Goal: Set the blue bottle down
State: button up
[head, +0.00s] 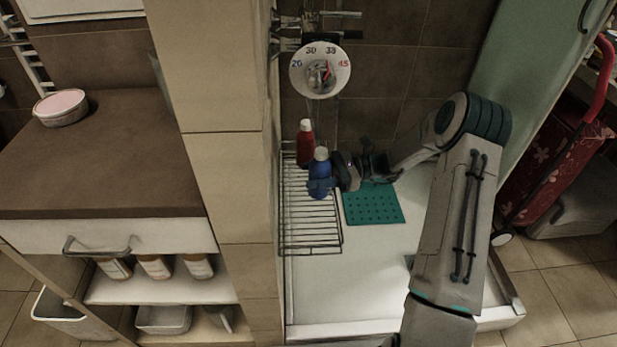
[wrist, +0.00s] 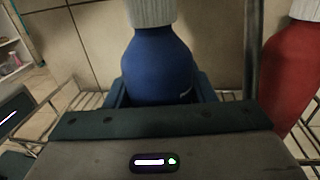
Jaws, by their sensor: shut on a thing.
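The blue bottle (head: 320,170) has a white cap and is upright at the wire rack (head: 312,240) in the head view. My gripper (head: 322,188) is shut around its body, reaching in from the right. In the wrist view the blue bottle (wrist: 158,68) fills the middle, upright between my fingers. The bottle's base is hidden, so I cannot tell whether it touches the rack. A red bottle (head: 305,145) with a white cap stands just behind it, and it also shows at the right of the wrist view (wrist: 290,70).
A green perforated mat (head: 374,208) lies right of the rack in the white basin (head: 350,285). A tiled partition (head: 225,170) rises on the left. A round temperature dial (head: 320,70) is on the wall above. The basin's front is clear.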

jog(key=o, duration=1.2)
jog(key=shift+f, duration=0.25)
jog(key=shift+r, duration=0.2)
jog(key=shift+d, duration=0.35)
jog(key=d, duration=0.3)
jog(key=w+d+p, duration=0.1)
jog(key=d, duration=0.7)
jog(key=shift+w+d, duration=0.1)
jog(key=shift+w, duration=0.15)
